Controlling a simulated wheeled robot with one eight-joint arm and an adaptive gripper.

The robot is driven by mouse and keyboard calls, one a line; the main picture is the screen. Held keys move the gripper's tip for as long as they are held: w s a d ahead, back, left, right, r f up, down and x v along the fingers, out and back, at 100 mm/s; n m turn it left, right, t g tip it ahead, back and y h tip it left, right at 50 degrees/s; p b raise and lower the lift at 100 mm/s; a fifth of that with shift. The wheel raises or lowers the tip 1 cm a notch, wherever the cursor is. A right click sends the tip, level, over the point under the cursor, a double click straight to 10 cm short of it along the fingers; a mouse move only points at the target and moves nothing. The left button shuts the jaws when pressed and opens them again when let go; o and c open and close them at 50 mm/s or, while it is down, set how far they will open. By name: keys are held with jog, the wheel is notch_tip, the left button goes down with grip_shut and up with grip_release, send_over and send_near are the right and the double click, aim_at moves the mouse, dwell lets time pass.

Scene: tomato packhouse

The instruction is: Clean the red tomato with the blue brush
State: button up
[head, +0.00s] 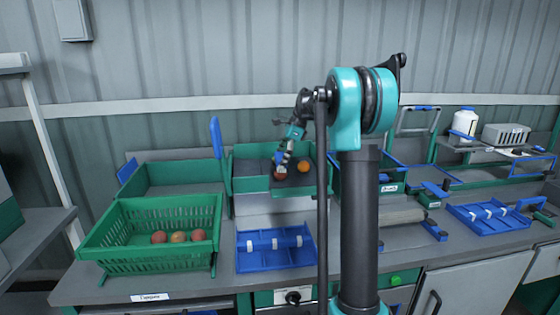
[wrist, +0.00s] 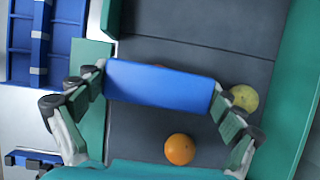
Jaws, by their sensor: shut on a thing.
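My gripper (wrist: 160,83) is shut on the blue brush (wrist: 158,88), which spans the space between its two fingers in the wrist view. In the head view my gripper (head: 284,160) is low over the green-walled tray with a dark grey floor (head: 310,180). The red tomato (head: 280,174) sits there directly under my gripper. In the wrist view the brush hides nearly all of it. I cannot tell whether the brush touches it. An orange tomato (head: 303,166) lies beside it, also in the wrist view (wrist: 180,149). A yellow-green tomato (wrist: 244,97) lies near the right finger.
A green basket (head: 120,262) with several tomatoes stands at the left. A blue divided tray (head: 262,267) lies in front of the grey-floored tray. Another blue tray (head: 490,228) is at the right. An upright blue panel (head: 216,138) rises behind the basket.

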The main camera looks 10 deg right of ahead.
jog(key=shift+f, duration=0.35)
dwell(0.8)
jog(key=shift+s, duration=0.1)
jog(key=shift+s, duration=1)
jog(key=shift+c, duration=0.4)
jog(key=shift+w, duration=2.25)
jog(key=shift+s, duration=0.15)
jog(key=shift+s, duration=2.1)
jog(key=shift+w, duration=0.15)
jog(key=shift+w, duration=2.1)
